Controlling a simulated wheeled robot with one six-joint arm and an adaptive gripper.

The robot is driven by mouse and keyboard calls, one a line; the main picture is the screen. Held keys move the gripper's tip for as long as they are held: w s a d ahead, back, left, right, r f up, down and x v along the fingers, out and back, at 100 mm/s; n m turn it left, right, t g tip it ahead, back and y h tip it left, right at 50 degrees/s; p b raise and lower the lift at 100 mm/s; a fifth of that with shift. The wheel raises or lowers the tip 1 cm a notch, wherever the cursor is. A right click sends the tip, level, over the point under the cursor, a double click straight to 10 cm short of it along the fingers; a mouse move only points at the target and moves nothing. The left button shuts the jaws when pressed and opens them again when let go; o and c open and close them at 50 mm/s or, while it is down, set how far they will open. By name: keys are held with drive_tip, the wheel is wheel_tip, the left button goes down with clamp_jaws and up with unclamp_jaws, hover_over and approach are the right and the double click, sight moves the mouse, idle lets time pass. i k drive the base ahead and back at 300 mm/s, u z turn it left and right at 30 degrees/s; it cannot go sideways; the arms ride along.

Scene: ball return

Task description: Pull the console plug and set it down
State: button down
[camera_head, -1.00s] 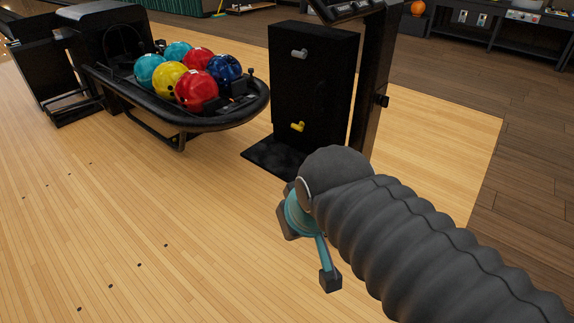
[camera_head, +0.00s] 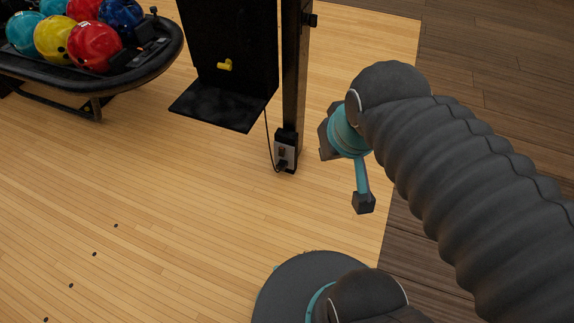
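A black plug (camera_head: 282,166) sits at the lower part of a small outlet box (camera_head: 286,145) at the foot of the console's post. A thin dark cable runs from the plug up to the black console panel (camera_head: 230,40).
A ball return (camera_head: 110,70) with several coloured balls stands at the upper left. A black shelf (camera_head: 222,108) juts out below the panel, and a yellow hook (camera_head: 225,65) is on the panel. The wood floor in front of the outlet box is clear.

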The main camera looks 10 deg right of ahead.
sight(282, 166)
drive_tip(key=u, duration=2.25)
drive_tip(key=k, duration=0.95)
drive_tip(key=z, duration=1.6)
drive_tip(key=i, duration=0.5)
